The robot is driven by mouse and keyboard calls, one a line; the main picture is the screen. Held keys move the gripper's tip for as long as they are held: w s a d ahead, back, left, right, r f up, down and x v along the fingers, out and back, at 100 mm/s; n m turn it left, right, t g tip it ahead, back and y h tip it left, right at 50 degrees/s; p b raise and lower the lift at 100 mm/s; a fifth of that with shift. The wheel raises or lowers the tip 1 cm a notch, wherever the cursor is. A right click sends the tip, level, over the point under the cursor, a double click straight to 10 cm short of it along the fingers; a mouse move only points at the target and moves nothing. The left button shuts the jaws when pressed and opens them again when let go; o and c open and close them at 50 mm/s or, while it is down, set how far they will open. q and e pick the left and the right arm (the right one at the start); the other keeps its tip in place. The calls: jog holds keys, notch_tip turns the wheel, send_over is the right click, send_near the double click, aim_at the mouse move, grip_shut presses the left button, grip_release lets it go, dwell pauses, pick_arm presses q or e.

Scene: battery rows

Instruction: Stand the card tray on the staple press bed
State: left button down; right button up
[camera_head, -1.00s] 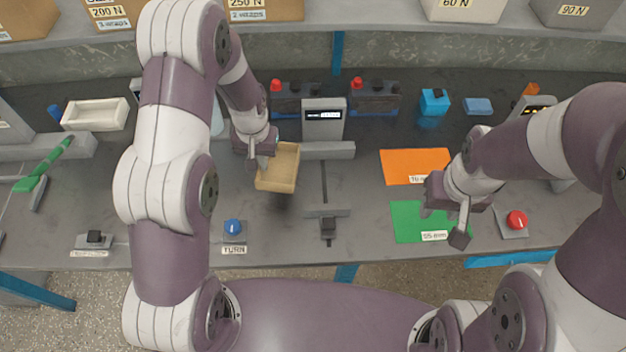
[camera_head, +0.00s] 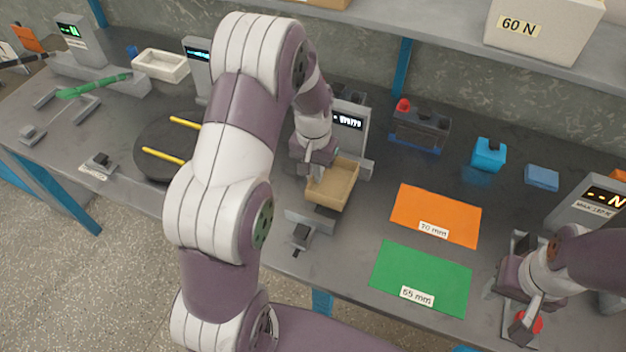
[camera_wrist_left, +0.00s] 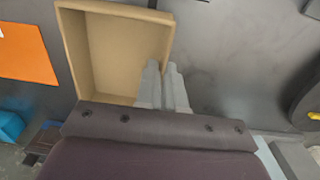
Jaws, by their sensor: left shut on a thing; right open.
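The card tray, a tan open box (camera_head: 330,188), is held by my left gripper (camera_head: 313,172). In the left wrist view, the fingers (camera_wrist_left: 164,88) are shut on one wall of the tray (camera_wrist_left: 98,50). The tray is tilted in the head view, in front of a grey unit with a lit display (camera_head: 349,122); whether it touches anything below is hidden. My right gripper (camera_head: 512,306) is open beside a red button (camera_head: 536,322) at the lower right. I cannot tell for sure which station is the staple press; its bed is not clearly identifiable.
Orange (camera_head: 435,214) and green (camera_head: 422,278) mats lie right of the tray. A blue block (camera_head: 488,154) and a display unit (camera_head: 590,205) stand farther right. A black turntable with yellow bars (camera_head: 165,150), a white tray (camera_head: 160,65) and a green-lever device (camera_head: 92,86) are left.

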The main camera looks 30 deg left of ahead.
pick_arm(q)
jog(key=shift+w+a+f, duration=0.3)
jog(key=shift+a+f, duration=0.05)
jog(key=shift+a, duration=0.15)
jog(key=shift+w+a+f, duration=0.25)
jog(key=shift+a+f, duration=0.1)
jog(key=shift+a, duration=0.1)
notch_tip(320, 180, down, 4)
jog(key=shift+a+f, duration=0.1)
jog(key=c, duration=1.2)
grip_release()
jog(key=shift+c, duration=0.2)
